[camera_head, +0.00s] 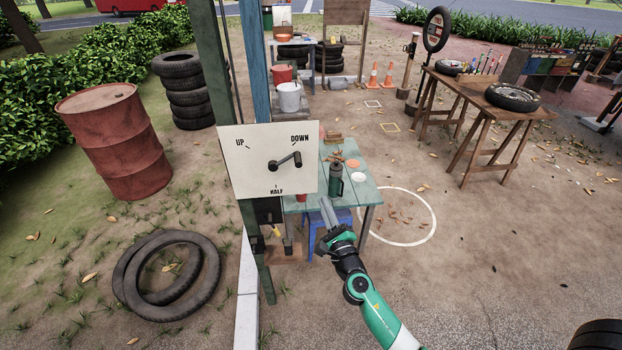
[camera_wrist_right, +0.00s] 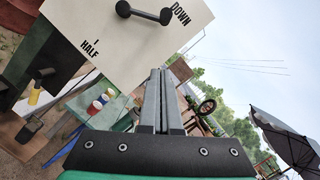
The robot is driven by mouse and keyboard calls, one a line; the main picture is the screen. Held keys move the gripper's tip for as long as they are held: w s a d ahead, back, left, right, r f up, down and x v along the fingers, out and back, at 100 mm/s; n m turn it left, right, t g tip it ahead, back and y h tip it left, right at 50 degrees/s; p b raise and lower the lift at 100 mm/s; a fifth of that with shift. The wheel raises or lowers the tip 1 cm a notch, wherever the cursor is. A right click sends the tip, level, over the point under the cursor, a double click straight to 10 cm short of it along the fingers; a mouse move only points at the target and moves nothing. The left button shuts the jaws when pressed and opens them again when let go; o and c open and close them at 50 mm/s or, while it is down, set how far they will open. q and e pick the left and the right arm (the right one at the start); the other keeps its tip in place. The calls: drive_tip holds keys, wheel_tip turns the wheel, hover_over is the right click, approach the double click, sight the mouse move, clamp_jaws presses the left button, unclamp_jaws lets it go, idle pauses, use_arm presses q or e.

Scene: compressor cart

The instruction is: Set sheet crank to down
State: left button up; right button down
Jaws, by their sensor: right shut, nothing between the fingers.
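The sheet crank is a black crank (camera_head: 285,162) on a white square panel (camera_head: 240,180) marked UP at upper left, DOWN at upper right and HALF at the bottom. Its arm points right and slightly up from the hub, with the knob just below the DOWN label. In the right wrist view, the crank (camera_wrist_right: 145,12) has its knob end beside the word DOWN. My right gripper (camera_head: 325,205) is shut and empty, below and right of the panel, apart from the crank. It also shows in the wrist view (camera_wrist_right: 160,75). My left gripper is out of view.
The panel is by a green post (camera_head: 213,60) and a blue post (camera_head: 255,60). A teal table (camera_head: 362,190) with a dark green bottle (camera_head: 336,178) stands behind my right gripper.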

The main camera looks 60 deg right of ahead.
drive_tip(key=w+d+r, duration=0.4)
drive_tip(key=w+d, duration=0.2)
drive_tip(key=w, duration=0.3)
drive_tip(key=shift+r, duration=0.4)
drive_tip(key=shift+w+a+r+p, duration=0.15)
drive_tip(key=shift+r+p, duration=0.45)
drive_tip(key=shift+w+a+r+p, duration=0.15)
drive_tip(key=shift+r+p, duration=0.4)
drive_tip(key=shift+r, duration=0.05)
